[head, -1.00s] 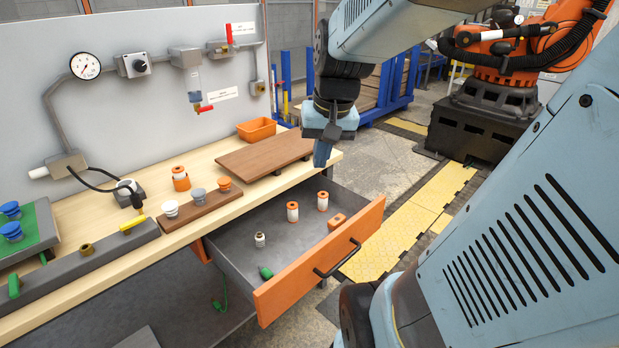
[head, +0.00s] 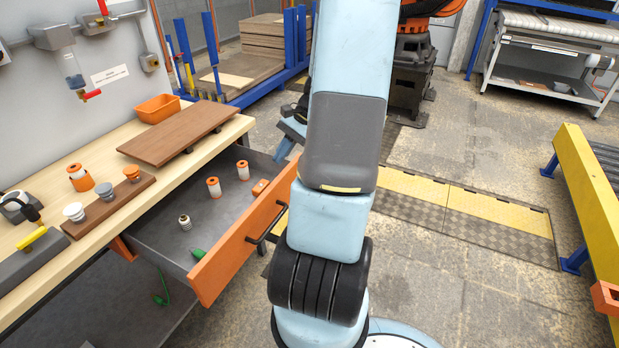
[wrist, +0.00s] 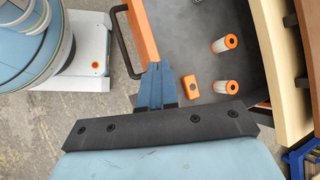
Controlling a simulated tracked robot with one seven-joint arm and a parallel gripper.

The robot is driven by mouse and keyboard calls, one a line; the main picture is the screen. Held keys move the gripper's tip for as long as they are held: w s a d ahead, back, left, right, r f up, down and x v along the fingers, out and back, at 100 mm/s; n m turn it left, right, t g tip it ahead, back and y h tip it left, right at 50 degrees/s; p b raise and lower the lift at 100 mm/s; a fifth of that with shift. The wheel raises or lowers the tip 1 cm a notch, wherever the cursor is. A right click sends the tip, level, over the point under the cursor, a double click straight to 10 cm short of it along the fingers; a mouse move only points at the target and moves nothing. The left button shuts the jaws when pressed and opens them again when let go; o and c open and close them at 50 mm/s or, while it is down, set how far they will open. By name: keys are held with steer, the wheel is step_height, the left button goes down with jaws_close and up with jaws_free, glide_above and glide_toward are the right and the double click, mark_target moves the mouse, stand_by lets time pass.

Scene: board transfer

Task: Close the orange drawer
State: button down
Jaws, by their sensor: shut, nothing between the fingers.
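The orange drawer (head: 242,252) is pulled open below the workbench, with its black handle (head: 272,222) on the orange front. In the wrist view the drawer front (wrist: 139,28) and its handle (wrist: 122,42) are at upper left. My gripper (wrist: 157,70) is shut and empty, its blue fingers showing over the end of the drawer front. I cannot tell whether they touch it. In the head view my arm hides most of the gripper. Two orange-and-white cylinders (head: 213,187), a small orange block (head: 260,187), a ribbed fitting (head: 185,222) and a green item are in the drawer.
The wooden bench top (head: 125,146) carries a brown board (head: 175,135), an orange bin (head: 158,108) and a strip with small parts. A yellow-framed conveyor (head: 585,200) stands at the right. The floor between is mostly clear.

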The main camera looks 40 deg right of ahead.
steer(key=s+d+f+m+t+h, duration=0.1)
steer(key=s+d+f+m+t, duration=0.3)
steer(key=d+f+m+t, duration=0.5)
steer(key=s+d+f+m+t, duration=0.4)
steer(key=d+f+m+t, duration=0.2)
steer(key=d+f+m, duration=0.35)
steer(key=w+a+f+n, duration=0.1)
steer(key=w+a, duration=0.2)
steer(key=w, duration=0.9)
steer(key=shift+a, duration=0.4)
steer(key=shift+w, duration=0.1)
steer(key=shift+w, duration=0.1)
